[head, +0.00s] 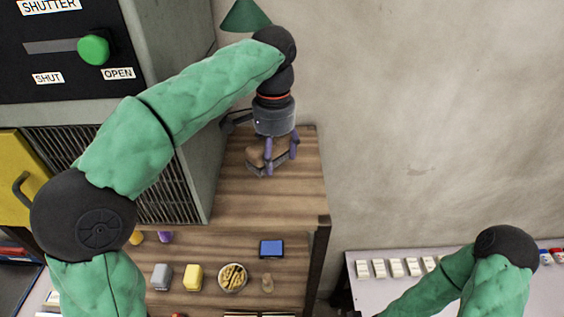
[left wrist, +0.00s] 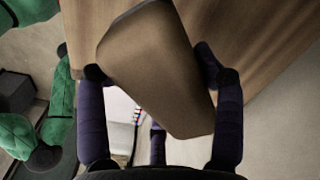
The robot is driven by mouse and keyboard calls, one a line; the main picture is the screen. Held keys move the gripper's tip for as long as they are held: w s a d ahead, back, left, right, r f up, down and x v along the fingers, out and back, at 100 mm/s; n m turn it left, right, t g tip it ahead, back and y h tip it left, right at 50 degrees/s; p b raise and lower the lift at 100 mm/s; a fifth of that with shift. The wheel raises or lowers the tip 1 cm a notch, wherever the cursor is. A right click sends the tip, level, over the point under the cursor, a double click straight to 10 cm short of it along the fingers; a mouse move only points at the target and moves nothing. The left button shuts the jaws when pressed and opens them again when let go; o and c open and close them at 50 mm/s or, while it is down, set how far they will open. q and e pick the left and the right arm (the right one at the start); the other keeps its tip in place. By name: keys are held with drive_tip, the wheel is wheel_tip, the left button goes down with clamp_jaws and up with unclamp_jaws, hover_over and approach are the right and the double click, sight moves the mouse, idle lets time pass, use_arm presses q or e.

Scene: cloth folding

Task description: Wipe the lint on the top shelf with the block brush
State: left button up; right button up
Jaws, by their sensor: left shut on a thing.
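My left gripper (head: 277,152) reaches down over the wooden top shelf (head: 230,200). Its purple fingers are shut on the brown block brush (head: 256,155), which is held low at the shelf surface, near the wall side. In the left wrist view the brush (left wrist: 160,75) fills the space between the fingers of the left gripper (left wrist: 158,100) and sits tilted. I cannot tell whether its underside touches the shelf. I cannot make out any lint on the shelf. My right gripper is outside the views; only its green arm shows at the lower right.
A grey cabinet with a shutter panel (head: 60,60) borders the shelf on the left. A lower shelf holds a bowl of snacks (head: 233,278), a blue device (head: 271,249), a yellow block (head: 193,277) and a grey block (head: 162,277). White items (head: 396,267) line the right table.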

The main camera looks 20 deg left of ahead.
use_arm(q)
drive_tip(key=shift+w+a+r, duration=0.1)
drive_tip(key=shift+a+r, duration=0.2)
drive_tip(key=shift+r, duration=0.3)
drive_tip(key=shift+a+r, duration=0.1)
drive_tip(key=shift+r, duration=1.25)
